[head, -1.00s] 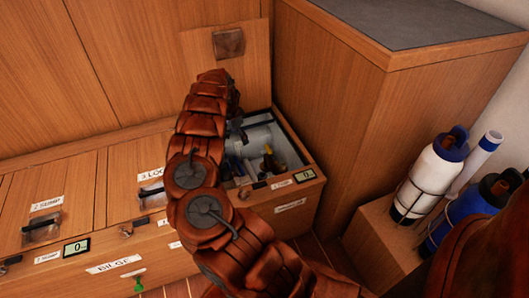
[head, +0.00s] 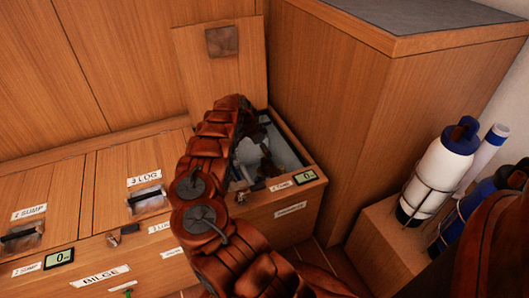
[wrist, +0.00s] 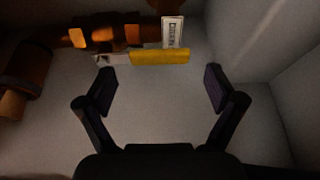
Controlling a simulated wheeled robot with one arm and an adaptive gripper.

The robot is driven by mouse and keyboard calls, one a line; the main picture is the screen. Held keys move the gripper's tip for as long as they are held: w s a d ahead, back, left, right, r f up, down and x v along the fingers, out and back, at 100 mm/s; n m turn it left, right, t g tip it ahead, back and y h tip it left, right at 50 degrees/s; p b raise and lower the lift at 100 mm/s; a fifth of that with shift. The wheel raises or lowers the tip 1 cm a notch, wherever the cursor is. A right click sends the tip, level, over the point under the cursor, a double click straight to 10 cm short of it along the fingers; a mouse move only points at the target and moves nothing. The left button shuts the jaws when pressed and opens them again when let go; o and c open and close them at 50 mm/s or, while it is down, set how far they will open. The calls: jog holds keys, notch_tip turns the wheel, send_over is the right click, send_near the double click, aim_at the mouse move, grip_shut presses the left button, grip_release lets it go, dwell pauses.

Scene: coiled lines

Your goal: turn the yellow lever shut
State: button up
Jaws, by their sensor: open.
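The yellow lever (wrist: 160,57) lies level across the top middle of the wrist view, running along below an orange-brown fitting (wrist: 95,35). A small white label tag (wrist: 173,32) hangs just above the lever's right part. My gripper (wrist: 160,88) is open and empty, its two dark fingertips apart, just below the lever in the picture. I cannot tell whether a finger touches it. In the head view my arm reaches into the open compartment (head: 290,140) and hides the lever and most of the gripper.
The compartment's pale walls (wrist: 285,80) stand close on the right in the wrist view. Its raised lid (head: 215,70) leans behind my arm. Closed lids lie left, labelled LOG and SUMP. A tall wooden cabinet (head: 350,120) and a white bottle (head: 445,165) stand right.

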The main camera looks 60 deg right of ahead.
jog(key=shift+d+f, duration=0.15)
jog(key=shift+f, duration=0.3)
jog(key=c, duration=1.7)
